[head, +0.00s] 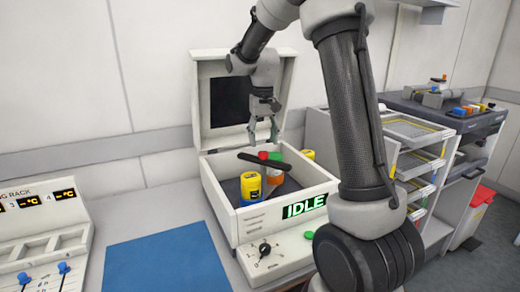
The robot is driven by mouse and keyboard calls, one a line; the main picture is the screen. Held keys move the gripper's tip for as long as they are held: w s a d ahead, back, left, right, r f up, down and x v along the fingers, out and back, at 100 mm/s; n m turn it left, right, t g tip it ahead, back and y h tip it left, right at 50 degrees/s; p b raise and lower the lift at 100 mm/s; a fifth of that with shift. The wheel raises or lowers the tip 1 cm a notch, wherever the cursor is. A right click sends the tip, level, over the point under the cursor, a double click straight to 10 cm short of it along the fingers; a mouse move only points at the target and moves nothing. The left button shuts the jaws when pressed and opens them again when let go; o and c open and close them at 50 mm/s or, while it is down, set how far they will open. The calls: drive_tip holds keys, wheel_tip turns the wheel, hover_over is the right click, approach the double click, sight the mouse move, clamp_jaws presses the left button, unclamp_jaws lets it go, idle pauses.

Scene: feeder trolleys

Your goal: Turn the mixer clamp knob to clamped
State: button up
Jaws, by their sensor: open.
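The mixer (225,205) is a white box with its lid (203,110) raised and an IDLE display (305,207) on its front. A dark bar-shaped handle (264,162), which may be the clamp knob, lies crosswise over the containers inside. A round black knob (265,249) with dial marks sits on the front panel; its setting is too small to read. My gripper (263,140) points down above the bar, open and empty, apart from it as far as I can tell.
Yellow containers (250,187) and ones with red and green tops stand in the mixer. A blue mat (165,262) lies left of it, beside a white rack (45,240) with displays.

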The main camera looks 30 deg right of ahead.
sight(264, 153)
drive_tip(key=shift+f, duration=2.3)
clamp_jaws()
